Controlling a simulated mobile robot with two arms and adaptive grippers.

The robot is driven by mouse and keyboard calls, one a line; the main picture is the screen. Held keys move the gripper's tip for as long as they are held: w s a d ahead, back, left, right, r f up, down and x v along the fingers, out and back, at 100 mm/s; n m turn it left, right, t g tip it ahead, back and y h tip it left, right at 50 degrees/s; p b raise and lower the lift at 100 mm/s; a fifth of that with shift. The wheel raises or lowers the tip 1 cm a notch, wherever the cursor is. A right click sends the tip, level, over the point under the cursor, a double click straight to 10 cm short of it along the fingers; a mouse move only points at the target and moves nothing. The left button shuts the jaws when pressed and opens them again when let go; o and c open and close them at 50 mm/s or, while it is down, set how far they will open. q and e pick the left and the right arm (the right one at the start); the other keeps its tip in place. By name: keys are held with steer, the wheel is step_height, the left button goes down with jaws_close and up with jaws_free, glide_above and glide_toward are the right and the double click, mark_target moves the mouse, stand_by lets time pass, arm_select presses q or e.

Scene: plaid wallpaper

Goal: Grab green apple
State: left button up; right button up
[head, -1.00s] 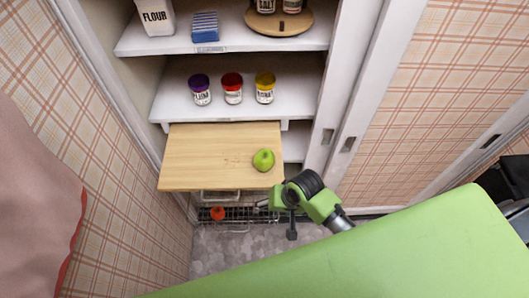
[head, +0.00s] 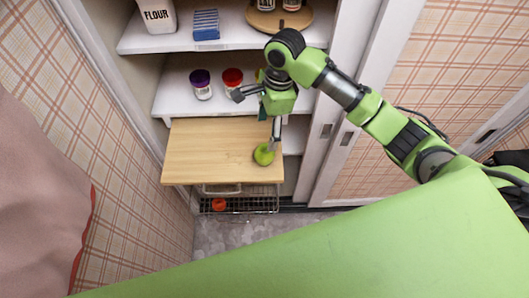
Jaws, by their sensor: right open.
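The green apple (head: 262,156) sits near the front right corner of the pull-out wooden board (head: 210,155). My right gripper (head: 258,120) is above the board, reaching down from the right. One of its fingers comes down right at the apple and covers part of its upper right side. The other finger points out to the left, in front of the jars, so the jaws are open. I cannot tell whether the finger touches the apple. My left gripper is not in view.
A purple-lidded jar (head: 200,84) and a red-lidded jar (head: 232,78) stand on the shelf behind; a yellow-lidded one is mostly hidden by my gripper. A wire basket (head: 245,202) holds a red item (head: 219,204) below. A white door frame (head: 345,110) stands at right.

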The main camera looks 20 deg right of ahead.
mark_target(265, 149)
steer(key=shift+m, duration=0.3)
steer(key=f, duration=0.5)
steer(key=f+p, duration=0.1)
steer(key=f, duration=0.1)
steer(key=shift+w+a+f, duration=0.1)
steer(key=shift+a+f, duration=0.25)
steer(key=shift+f, duration=0.55)
step_height(265, 149, down, 4)
steer(key=shift+f+p, duration=0.2)
steer(key=shift+p, duration=0.5)
steer(key=shift+c, duration=0.3)
steer(key=c, duration=1.2)
